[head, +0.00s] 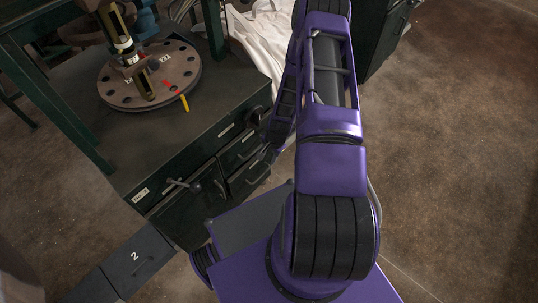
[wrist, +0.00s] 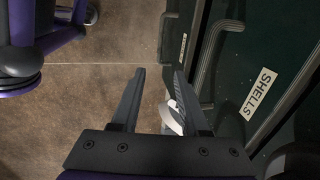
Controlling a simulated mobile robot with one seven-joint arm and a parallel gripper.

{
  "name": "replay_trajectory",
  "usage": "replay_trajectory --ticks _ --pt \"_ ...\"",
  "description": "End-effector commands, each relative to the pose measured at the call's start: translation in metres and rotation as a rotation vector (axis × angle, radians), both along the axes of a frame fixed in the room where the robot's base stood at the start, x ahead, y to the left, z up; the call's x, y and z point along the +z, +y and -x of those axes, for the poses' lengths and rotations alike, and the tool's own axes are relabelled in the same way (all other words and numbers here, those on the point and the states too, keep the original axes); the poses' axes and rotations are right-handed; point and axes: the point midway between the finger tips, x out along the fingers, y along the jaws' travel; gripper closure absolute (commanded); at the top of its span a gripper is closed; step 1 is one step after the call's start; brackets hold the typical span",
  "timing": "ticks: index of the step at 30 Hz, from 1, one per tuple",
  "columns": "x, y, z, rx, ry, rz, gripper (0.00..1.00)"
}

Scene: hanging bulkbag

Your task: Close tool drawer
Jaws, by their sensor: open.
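A dark green metal cabinet (head: 150,215) stands at the left in the head view, with drawer fronts (head: 240,150) on its right part. Its side fills the right of the wrist view, with a label reading SHELLS (wrist: 260,94) and a grey bar handle (wrist: 213,55). In the head view my gripper (head: 267,155) is small, dark and partly hidden by my arm, close to the drawer fronts.
A round plate with holes (head: 118,95) and brass-coloured parts sits on the cabinet top. A T-shaped handle (head: 183,184) sticks out from the front. White cloth (head: 262,42) lies behind. Another green cabinet (head: 385,35) stands at the back. Brown floor (head: 455,150) at right is clear.

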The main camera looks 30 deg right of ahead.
Motion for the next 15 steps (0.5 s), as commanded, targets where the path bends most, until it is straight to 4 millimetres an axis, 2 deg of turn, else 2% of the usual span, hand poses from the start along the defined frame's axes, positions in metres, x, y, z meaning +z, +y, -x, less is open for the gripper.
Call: replay_trajectory --ticks 3,7,10,15 --pt "0.000 0.000 0.000 0.000 0.000 0.000 0.57" --pt "-0.003 -0.003 0.006 -0.024 0.022 -0.007 0.80" --pt "-0.011 -0.009 0.024 -0.097 0.083 -0.035 0.98" --pt "-0.023 -0.015 0.067 -0.327 0.230 -0.166 1.00"
